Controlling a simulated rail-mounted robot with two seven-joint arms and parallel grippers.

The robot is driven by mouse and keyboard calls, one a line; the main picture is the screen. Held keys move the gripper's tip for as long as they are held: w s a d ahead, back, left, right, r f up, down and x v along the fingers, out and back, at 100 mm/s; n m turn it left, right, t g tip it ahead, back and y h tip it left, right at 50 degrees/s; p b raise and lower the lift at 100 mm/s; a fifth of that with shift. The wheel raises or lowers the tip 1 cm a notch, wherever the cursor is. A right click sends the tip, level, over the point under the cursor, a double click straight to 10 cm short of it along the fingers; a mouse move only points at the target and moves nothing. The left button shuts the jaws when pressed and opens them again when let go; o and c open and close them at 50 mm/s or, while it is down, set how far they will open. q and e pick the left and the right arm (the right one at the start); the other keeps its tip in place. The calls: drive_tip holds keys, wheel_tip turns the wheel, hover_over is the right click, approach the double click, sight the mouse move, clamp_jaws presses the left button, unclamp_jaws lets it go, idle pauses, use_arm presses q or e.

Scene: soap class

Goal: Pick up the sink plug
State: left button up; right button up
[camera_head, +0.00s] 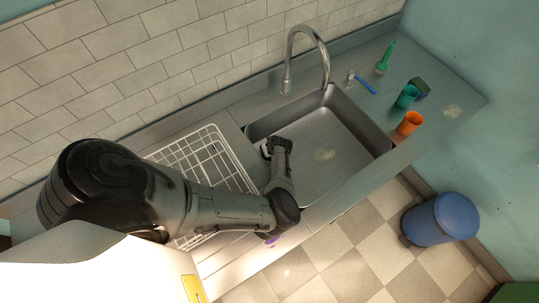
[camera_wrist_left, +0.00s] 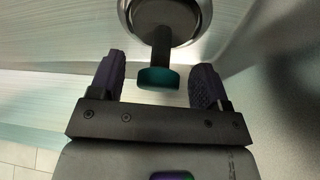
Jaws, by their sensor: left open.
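The sink plug (camera_wrist_left: 158,79) shows in the left wrist view, with a dark disc at the round metal drain, a black stem and a teal end. My left gripper (camera_wrist_left: 156,76) is open, with one dark finger on each side of the teal end. Gaps show between the teal end and both fingers. In the head view my left gripper (camera_head: 272,146) is down inside the left part of the metal sink (camera_head: 335,150). The plug cannot be made out there, behind my gripper and arm. My right gripper is in neither view.
A faucet (camera_head: 327,62) arches over the sink's back edge. A white wire rack (camera_head: 215,150) lies left of the sink, under my arm. An orange cup (camera_head: 410,123), a teal cup (camera_head: 407,96) and a green brush (camera_head: 384,59) stand on the right counter. The sink's middle is clear.

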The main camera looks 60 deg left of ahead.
use_arm(q)
drive_tip(key=b+x, duration=0.1)
drive_tip(key=x, duration=0.1)
drive_tip(key=shift+a+f, duration=0.15)
drive_tip(key=shift+f, duration=0.2)
drive_tip(key=shift+c, duration=0.5)
clamp_jaws()
drive_tip(key=shift+r, duration=0.1)
